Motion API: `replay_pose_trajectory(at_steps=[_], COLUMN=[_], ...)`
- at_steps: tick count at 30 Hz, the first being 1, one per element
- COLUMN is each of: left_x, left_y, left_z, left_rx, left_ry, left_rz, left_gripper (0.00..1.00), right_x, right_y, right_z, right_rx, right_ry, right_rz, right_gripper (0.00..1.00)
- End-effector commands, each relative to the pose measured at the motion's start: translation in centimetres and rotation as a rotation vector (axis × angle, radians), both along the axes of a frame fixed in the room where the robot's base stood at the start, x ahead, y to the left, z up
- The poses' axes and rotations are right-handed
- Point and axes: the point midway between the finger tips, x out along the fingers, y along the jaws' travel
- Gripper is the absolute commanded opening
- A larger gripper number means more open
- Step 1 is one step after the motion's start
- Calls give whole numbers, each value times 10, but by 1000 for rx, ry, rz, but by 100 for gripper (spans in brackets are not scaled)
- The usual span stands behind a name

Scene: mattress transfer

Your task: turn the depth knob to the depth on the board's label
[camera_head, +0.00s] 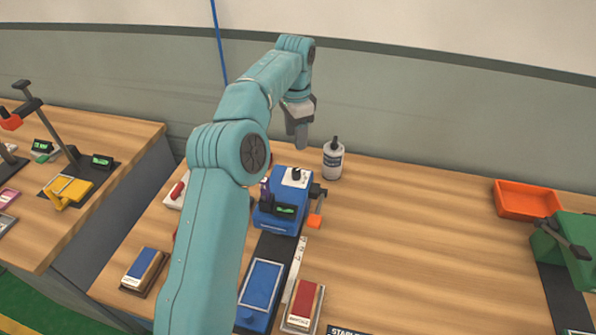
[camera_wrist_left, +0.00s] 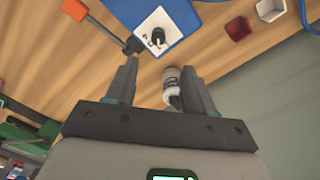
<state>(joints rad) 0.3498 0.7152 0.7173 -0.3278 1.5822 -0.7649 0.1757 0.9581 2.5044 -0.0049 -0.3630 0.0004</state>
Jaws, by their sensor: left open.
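The depth knob (camera_head: 296,174) is a small black knob on a white plate on top of a blue machine (camera_head: 277,222). In the left wrist view the knob (camera_wrist_left: 156,37) sits on its white plate (camera_wrist_left: 170,22), ahead of the fingertips. My left gripper (camera_head: 301,138) hangs above and behind the machine, pointing down. In the left wrist view its two fingers (camera_wrist_left: 159,66) are spread apart with nothing gripped, and they are apart from the knob. Labelled boards, one blue (camera_head: 140,268) and one red (camera_head: 304,304), lie on the table; their labels are too small to read. My right gripper is not in view.
A white bottle (camera_head: 333,162) stands right of my left gripper, behind the machine. An orange-tipped lever (camera_head: 315,220) sticks out on the machine's right. An orange tray (camera_head: 527,199) and green machine (camera_head: 566,240) are at the right. The table's middle right is clear.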

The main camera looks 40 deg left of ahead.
Motion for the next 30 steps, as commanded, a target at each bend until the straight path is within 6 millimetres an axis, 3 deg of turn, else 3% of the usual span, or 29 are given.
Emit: replay_pose_trajectory(at_steps=[2, 9, 15, 21, 28, 29, 30], left_x=[-1, 0, 2, 3, 3, 3, 3], left_y=[0, -1, -1, -1, -1, -1, -1], left_z=[-24, -77, -110, -123, -124, -124, -124], left_rx=[-2, -2, -1, 0, -1, -1, -1], left_ry=[3, 4, 4, 2, 1, 1, 1], left_rz=[0, 0, -1, 0, 0, -1, -1], left_gripper=[53, 53, 53, 53, 53, 50, 36], right_x=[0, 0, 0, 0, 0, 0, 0], right_y=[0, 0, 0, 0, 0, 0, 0], right_z=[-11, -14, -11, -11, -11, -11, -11], right_rx=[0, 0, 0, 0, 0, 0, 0], right_ry=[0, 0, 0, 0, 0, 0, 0], right_rz=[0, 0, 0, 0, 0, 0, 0], right_gripper=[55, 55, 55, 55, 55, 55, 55])
